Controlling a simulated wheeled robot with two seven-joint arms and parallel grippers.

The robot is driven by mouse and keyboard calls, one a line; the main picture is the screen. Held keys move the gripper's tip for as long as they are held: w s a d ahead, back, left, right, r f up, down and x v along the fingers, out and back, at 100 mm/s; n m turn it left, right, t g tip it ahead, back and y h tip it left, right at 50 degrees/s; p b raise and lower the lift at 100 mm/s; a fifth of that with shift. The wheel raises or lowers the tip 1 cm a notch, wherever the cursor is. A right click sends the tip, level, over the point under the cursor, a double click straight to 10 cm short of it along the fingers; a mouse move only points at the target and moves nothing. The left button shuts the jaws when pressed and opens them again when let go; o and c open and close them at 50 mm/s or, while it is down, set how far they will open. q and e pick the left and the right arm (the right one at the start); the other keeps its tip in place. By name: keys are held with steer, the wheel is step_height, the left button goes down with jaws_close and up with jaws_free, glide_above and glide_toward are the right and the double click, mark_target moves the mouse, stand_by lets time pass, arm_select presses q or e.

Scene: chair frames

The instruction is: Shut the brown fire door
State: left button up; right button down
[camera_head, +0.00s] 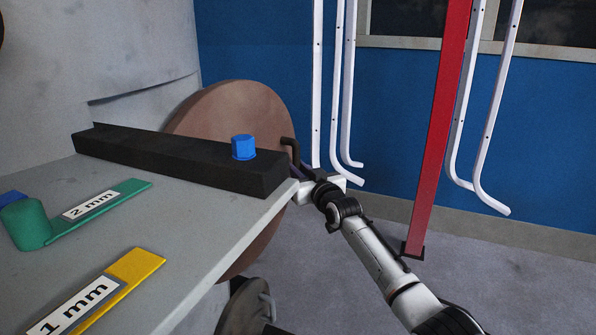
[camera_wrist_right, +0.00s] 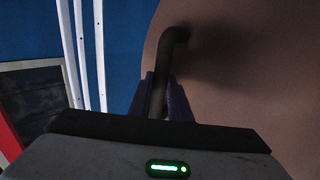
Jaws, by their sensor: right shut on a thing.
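The brown fire door (camera_head: 238,104) is a round brown disc behind and below the grey worktop; it fills the right side of the right wrist view (camera_wrist_right: 250,60). A dark bent handle (camera_head: 290,147) sticks out from its right side. My right gripper (camera_head: 297,166) reaches in from the lower right and is shut on this handle. In the right wrist view the purple fingers (camera_wrist_right: 160,98) stand on both sides of the handle's dark bar (camera_wrist_right: 172,50). Part of the door is hidden by the worktop and the black bar. My left gripper does not show.
A grey worktop (camera_head: 190,240) carries a black bar (camera_head: 180,160) with a blue knob (camera_head: 243,147). A green tag (camera_head: 100,205) and a yellow tag (camera_head: 110,290) lie on it. A red post (camera_head: 440,130) and white hanging frames (camera_head: 335,90) stand at right. Grey floor between is clear.

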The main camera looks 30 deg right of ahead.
steer(key=w+a+b, duration=0.2)
steer(key=w+b, duration=0.1)
steer(key=w+a+b, duration=0.1)
steer(key=b, duration=0.1)
steer(key=shift+w+f, duration=0.25)
steer(key=c, duration=2)
jaws_free()
steer(key=shift+w+a+r, duration=0.1)
steer(key=shift+r, duration=0.05)
steer(key=o, duration=0.4)
steer(key=shift+r, duration=0.1)
steer(key=shift+o, duration=0.2)
